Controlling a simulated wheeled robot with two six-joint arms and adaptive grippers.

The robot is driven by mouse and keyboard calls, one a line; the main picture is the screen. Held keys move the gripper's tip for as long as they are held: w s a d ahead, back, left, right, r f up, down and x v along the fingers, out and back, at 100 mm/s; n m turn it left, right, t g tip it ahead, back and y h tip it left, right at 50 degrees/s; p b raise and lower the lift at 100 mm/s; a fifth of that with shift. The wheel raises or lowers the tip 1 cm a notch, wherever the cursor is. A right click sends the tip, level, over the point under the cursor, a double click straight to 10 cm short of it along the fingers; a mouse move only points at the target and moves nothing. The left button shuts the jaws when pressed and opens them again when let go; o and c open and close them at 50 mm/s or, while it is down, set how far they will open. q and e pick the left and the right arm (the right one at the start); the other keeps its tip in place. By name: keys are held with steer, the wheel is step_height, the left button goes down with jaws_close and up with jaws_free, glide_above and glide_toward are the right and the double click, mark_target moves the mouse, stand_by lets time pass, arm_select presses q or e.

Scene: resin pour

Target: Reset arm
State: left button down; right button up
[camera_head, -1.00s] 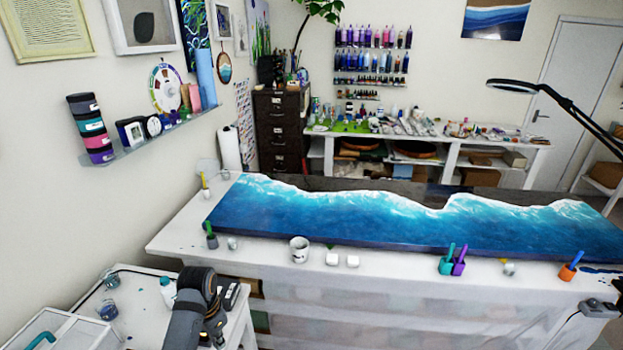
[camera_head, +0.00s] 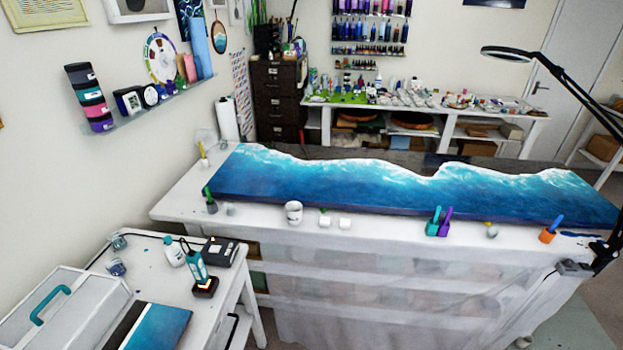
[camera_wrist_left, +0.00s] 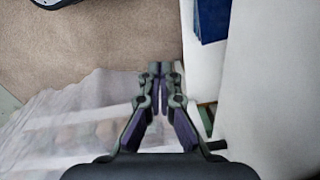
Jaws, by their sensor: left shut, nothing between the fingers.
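My left gripper (camera_wrist_left: 160,75) shows only in the left wrist view. Its fingers are together with nothing between them. It hangs over the brown floor (camera_wrist_left: 100,45), between a pale draped sheet (camera_wrist_left: 75,135) at the lower left and a white surface (camera_wrist_left: 275,80) at the right. Neither gripper shows in the head view. My right gripper is not seen at all.
The long table (camera_head: 178,205) carries a blue and white wave panel (camera_head: 320,195), with cups along its front edge. The side table (camera_head: 215,300) holds a case (camera_head: 65,305), bottles (camera_head: 172,252) and a small blue panel (camera_head: 160,325). A lamp (camera_head: 508,53) stands at the right.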

arm_select(q)
steer(key=s+a+f+n, duration=0.1)
steer(key=s+f, duration=0.3)
steer(key=s, duration=0.5)
steer(key=s+f+n, duration=0.1)
steer(key=s+f, duration=0.4)
steer(key=s, duration=0.4)
steer(key=s+a+f+n, duration=0.1)
steer(key=s+f, duration=0.3)
steer(key=s, duration=0.5)
step_height(320, 180, down, 13)
steer(key=w+b, duration=0.1)
steer(key=b, duration=1.2)
steer(key=shift+t, duration=0.3)
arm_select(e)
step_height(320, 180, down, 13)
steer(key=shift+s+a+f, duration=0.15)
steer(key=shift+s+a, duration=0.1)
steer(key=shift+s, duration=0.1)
arm_select(q)
steer(key=shift+w, duration=0.15)
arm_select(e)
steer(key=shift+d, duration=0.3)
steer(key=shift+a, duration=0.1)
